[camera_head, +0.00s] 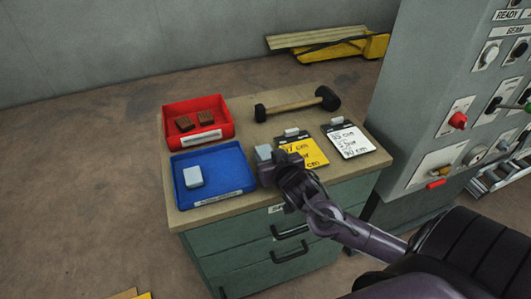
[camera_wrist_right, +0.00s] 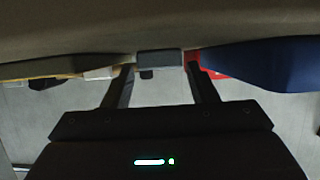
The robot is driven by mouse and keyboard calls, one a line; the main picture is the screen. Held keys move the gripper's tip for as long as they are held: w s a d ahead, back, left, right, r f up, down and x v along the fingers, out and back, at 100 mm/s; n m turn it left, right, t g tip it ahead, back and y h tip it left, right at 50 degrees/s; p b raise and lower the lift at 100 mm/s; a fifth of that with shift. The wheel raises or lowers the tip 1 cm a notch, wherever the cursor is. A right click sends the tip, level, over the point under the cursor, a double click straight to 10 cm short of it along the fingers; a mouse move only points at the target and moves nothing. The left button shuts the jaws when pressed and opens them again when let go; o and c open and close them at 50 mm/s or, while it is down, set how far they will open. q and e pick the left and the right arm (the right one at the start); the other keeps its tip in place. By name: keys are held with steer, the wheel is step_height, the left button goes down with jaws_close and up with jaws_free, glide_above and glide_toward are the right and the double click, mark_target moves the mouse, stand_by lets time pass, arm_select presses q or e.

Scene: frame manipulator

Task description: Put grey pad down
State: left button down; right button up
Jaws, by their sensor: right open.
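A light grey pad (camera_head: 263,152) is on the wooden worktop, just right of the blue tray (camera_head: 232,189). My right gripper (camera_head: 273,164) is low over the worktop at this pad. In the right wrist view the pad (camera_wrist_right: 160,62) shows between the two open fingertips (camera_wrist_right: 160,70), with a small gap on each side. The gripper partly hides the pad's lower part in the head view. Another light grey pad (camera_head: 193,177) lies inside the blue tray. My left gripper is not in view.
A red tray (camera_head: 228,127) with brown blocks stands behind the blue tray. A mallet (camera_head: 297,103) lies at the back. A yellow clipboard (camera_head: 304,150) and a white clipboard (camera_head: 348,140) lie to the right. A grey control cabinet (camera_head: 430,100) stands beyond the bench.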

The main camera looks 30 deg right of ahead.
mark_target(266, 154)
steer(key=shift+x, duration=1.15)
steer(key=c, duration=0.8)
